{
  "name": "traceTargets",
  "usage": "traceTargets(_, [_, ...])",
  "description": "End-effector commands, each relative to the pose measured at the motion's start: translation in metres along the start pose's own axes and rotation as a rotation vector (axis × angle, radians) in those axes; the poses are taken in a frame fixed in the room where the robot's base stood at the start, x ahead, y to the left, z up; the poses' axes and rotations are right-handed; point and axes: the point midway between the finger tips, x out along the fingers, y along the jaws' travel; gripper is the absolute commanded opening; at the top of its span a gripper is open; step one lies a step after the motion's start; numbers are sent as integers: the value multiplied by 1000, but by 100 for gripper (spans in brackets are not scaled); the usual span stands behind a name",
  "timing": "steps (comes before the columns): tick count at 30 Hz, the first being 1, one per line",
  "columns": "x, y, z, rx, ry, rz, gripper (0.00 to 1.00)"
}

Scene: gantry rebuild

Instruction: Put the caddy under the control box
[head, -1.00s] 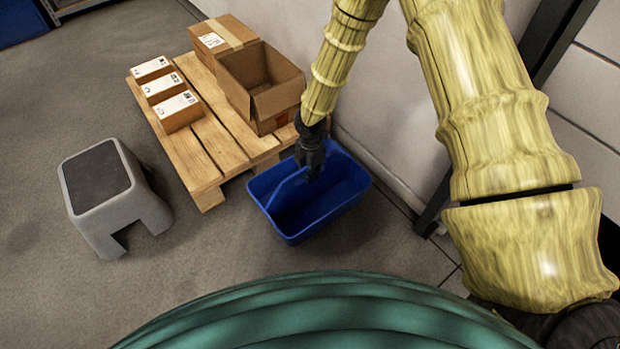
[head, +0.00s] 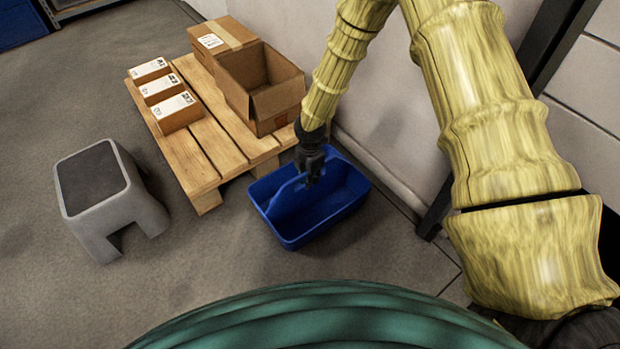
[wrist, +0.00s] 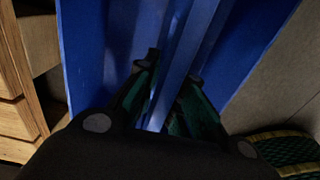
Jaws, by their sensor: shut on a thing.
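The blue caddy (head: 318,217) is an open tray with a central handle, in the middle of the head view beside the pallet. My gripper (head: 312,178) reaches down into it and is shut on the caddy's handle. In the wrist view the gripper fingers (wrist: 168,105) sit on both sides of the blue handle bar (wrist: 188,62), with the caddy's walls around them. I cannot tell whether the caddy rests on the floor or hangs just above it. No control box can be made out in these views.
A wooden pallet (head: 207,146) with an open carton (head: 262,90), a closed carton (head: 222,38) and small labelled boxes (head: 170,100) stands left of the caddy. A grey step stool (head: 110,200) is further left. A pale wall (head: 390,150) and dark post lie to the right.

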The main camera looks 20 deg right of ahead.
Motion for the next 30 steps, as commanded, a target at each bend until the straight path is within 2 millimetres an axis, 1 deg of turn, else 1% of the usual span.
traceTargets(2, [1, 0, 0, 0, 0, 0, 0])
traceTargets(3, [2, 0, 0, 0, 0, -1, 12])
traceTargets(5, [2, 0, 0, 0, 0, 0, 23])
traceTargets(6, [2, 0, 0, 0, 0, 0, 30])
traceTargets(7, [2, 0, 0, 0, 0, 0, 32])
traceTargets(18, [0, 0, 0, 0, 0, 0, 32])
traceTargets(23, [-22, 0, 0, 0, -1, 1, 32])
traceTargets(30, [-67, 0, 0, 0, 0, 1, 32])
